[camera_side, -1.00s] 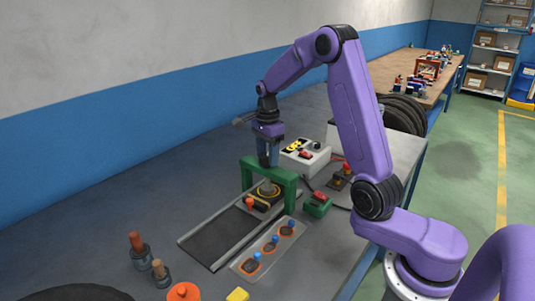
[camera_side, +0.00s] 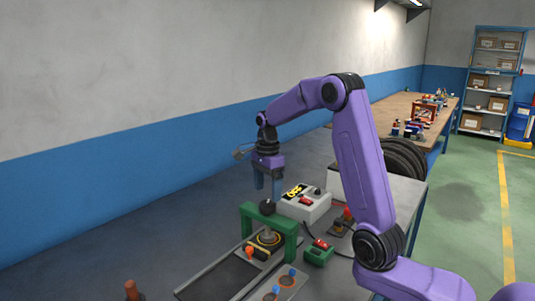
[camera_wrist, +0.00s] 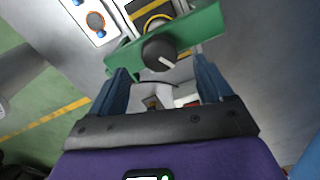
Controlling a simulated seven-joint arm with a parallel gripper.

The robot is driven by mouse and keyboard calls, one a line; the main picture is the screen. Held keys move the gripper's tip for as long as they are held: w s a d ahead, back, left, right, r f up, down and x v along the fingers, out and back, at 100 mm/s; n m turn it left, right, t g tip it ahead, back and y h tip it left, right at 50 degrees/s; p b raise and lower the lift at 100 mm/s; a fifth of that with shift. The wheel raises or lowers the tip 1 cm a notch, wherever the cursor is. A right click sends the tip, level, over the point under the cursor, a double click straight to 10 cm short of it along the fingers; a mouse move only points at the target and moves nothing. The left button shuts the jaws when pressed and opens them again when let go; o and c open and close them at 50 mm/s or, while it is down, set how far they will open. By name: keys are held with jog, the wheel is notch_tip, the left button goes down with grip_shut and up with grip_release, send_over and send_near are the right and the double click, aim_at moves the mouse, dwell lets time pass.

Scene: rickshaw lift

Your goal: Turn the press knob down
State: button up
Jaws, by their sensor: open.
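The press is a green frame (camera_side: 290,229) standing over the dark track on the bench. Its press knob (camera_side: 267,207) is round and black and sits on top of the crossbar. The knob also shows in the wrist view (camera_wrist: 156,50), with a white line mark slanting to the lower right. My gripper (camera_side: 266,196) is open above the press, fingers pointing down. In the wrist view my gripper (camera_wrist: 163,74) has a finger on each side, with nothing held between them. The knob appears ahead of the fingertips, and exact clearance is hard to tell.
A white control box (camera_side: 306,203) stands behind the press. A green box with a red switch (camera_side: 319,251) sits at its right. A panel with blue-topped knobs (camera_side: 281,283) lies in front. Black coiled hose (camera_side: 401,159) is farther back. The bench left of the press is clear.

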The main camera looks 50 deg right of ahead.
aim_at(267, 203)
notch_tip(267, 203, up, 13)
dwell(0.3)
jog(key=shift+f, duration=0.1)
dwell(0.4)
jog(key=s+a+f+n, duration=0.3)
jog(key=s+a+n, duration=0.2)
jog(key=a+n, duration=0.3)
jog(key=s+a+f+n, duration=0.2)
jog(key=s+a+n, duration=0.3)
jog(key=a+n, duration=0.3)
jog(key=s+f+n, duration=0.4)
jog(key=s+n, duration=0.5)
jog(key=s, duration=0.2)
jog(key=s+f+n, duration=0.4)
jog(key=s+n, duration=0.4)
jog(key=s, duration=0.3)
jog(key=shift+s+a+f+n, duration=0.15)
jog(key=shift+s+f+n, duration=0.1)
jog(key=shift+s+n, duration=0.15)
